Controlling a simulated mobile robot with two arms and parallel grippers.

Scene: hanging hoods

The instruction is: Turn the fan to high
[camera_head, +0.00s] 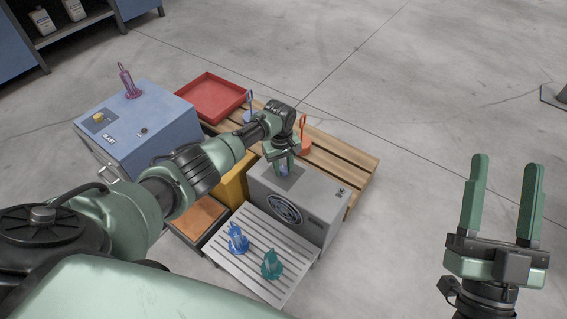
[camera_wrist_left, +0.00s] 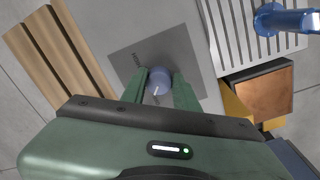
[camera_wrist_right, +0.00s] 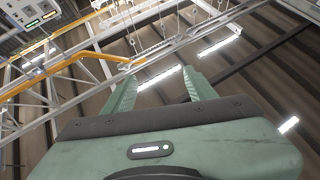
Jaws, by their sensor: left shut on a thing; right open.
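The fan unit is a light grey box (camera_head: 318,208) with a round fan emblem on its front, standing on a wooden pallet. A blue-grey round knob (camera_wrist_left: 160,79) with a white pointer line sits on a darker grey plate (camera_wrist_left: 185,55) on its top. My right gripper (camera_head: 502,200) is open and empty, raised at the right, away from the box.
A slatted grey shelf (camera_head: 255,262) in front of the box holds a blue and a teal hanging-type piece. A blue box (camera_head: 150,135), a red tray (camera_head: 212,97) and an orange piece (camera_head: 304,140) stand around it.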

